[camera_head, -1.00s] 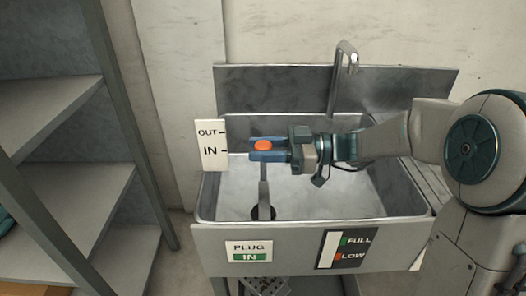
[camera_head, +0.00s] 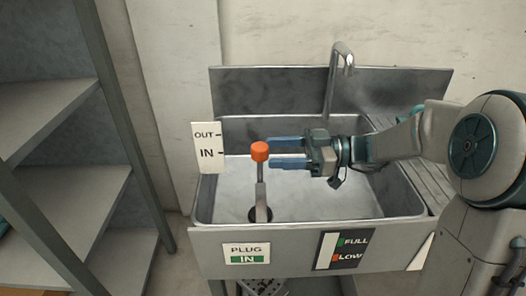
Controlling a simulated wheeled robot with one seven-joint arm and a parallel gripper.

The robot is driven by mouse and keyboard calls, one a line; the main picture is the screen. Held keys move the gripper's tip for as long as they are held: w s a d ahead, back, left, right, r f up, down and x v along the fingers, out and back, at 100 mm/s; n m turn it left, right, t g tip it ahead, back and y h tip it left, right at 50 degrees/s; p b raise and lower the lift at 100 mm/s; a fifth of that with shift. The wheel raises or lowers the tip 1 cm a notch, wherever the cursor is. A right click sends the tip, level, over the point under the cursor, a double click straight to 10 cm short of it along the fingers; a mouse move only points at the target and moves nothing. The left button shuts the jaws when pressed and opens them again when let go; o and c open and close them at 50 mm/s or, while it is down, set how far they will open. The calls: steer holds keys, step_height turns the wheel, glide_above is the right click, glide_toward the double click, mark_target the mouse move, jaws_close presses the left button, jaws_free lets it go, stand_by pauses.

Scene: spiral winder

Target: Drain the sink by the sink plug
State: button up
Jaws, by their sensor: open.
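The sink plug's orange knob (camera_head: 260,150) tops a thin upright rod that runs into a thicker grey sleeve (camera_head: 261,198) above the dark drain hole in the steel sink (camera_head: 200,210). In the picture the knob is level with the IN mark of the OUT/IN scale (camera_head: 206,148) to its left. The plug sign (camera_head: 246,253) on the sink front reads IN on green. My gripper (camera_head: 273,151) is open and empty, with its blue fingers pointing left. Its fingertips are just right of the knob; I cannot tell whether they touch it.
A level sign (camera_head: 342,250) with green FULL and orange LOW marks is on the sink front. The faucet (camera_head: 340,75) rises behind my gripper. A ribbed drainboard (camera_head: 410,160) lies to the right. Grey shelves (camera_head: 60,180) stand to the left.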

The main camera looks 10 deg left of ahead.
steer(key=v, duration=0.9)
steer(key=shift+d, duration=0.1)
stand_by(0.7)
steer(key=s+d+r+m+t+h+p, duration=0.15)
steer(key=s+r+m+h+p, duration=0.25)
steer(key=s+m+h+p, duration=0.65)
steer(key=s+d+r+m+t+h+p, duration=0.2)
steer(key=d+r+m+h+p, duration=0.1)
steer(key=d+m+p, duration=0.2)
steer(key=s+d+r+m+t+h+p, duration=0.3)
steer(key=d+r+m+h+p, duration=0.1)
steer(key=d+m+p, duration=0.1)
steer(key=shift+s+d+p, duration=0.3)
steer(key=shift+d+p, duration=0.1)
steer(key=shift+d, duration=0.15)
